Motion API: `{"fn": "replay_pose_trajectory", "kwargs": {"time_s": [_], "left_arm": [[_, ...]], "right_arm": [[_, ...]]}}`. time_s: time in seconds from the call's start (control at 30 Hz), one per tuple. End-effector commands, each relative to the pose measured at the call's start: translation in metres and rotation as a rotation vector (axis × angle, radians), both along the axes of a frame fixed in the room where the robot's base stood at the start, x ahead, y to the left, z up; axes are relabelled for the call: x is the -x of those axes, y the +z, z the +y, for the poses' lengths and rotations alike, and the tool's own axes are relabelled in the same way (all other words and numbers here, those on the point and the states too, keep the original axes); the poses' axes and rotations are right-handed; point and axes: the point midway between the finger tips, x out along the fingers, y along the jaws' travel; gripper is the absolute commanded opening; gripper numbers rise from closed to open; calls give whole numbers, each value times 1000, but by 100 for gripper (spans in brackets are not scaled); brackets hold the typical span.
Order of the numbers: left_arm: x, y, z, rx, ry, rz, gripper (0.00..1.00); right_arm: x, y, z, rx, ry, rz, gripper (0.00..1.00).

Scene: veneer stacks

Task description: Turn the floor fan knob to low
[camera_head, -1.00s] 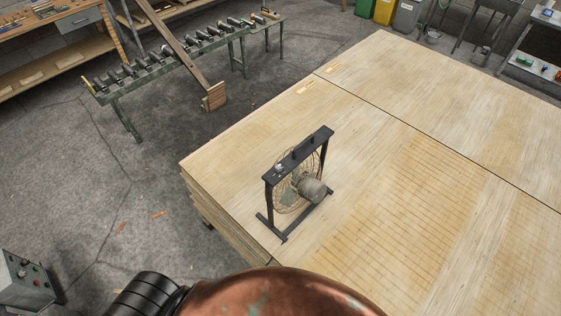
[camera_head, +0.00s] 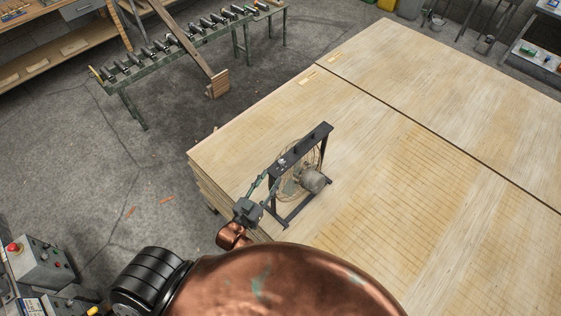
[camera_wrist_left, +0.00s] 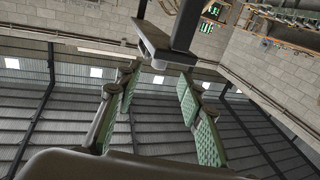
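A floor fan (camera_head: 313,181) with a dark frame and a round wire cage stands upright on the near left part of the veneer stack. A small pale knob (camera_head: 281,161) sits on top of the frame's bar, near its left end. My left gripper (camera_head: 266,182) is just left of the fan, below the level of the knob. Its green-padded fingers are apart with nothing between them in the left wrist view (camera_wrist_left: 160,82). Dark bars of the fan frame (camera_wrist_left: 187,25) show beyond the fingertips there. The knob's setting is too small to read. My right gripper is out of view.
The veneer stack (camera_head: 420,130) spreads wide and flat to the right, mostly clear. A roller conveyor (camera_head: 180,45) stands on the floor at the upper left. A control box with a red button (camera_head: 38,262) is at the lower left.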

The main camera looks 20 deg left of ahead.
Motion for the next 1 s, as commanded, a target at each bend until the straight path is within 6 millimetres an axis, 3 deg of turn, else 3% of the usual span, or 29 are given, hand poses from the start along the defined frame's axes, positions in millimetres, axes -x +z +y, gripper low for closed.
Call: {"fn": "replay_pose_trajectory", "kwargs": {"time_s": [0.2,0.43,0.87,1.0], "left_arm": [[-46,3,-4,0,-1,-1,36],[-79,1,-6,-1,0,0,36],[-90,-1,-6,-1,0,2,36],[-90,0,-6,-1,0,2,28]], "right_arm": [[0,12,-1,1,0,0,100],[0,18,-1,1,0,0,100],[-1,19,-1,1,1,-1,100],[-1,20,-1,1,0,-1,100]]}}
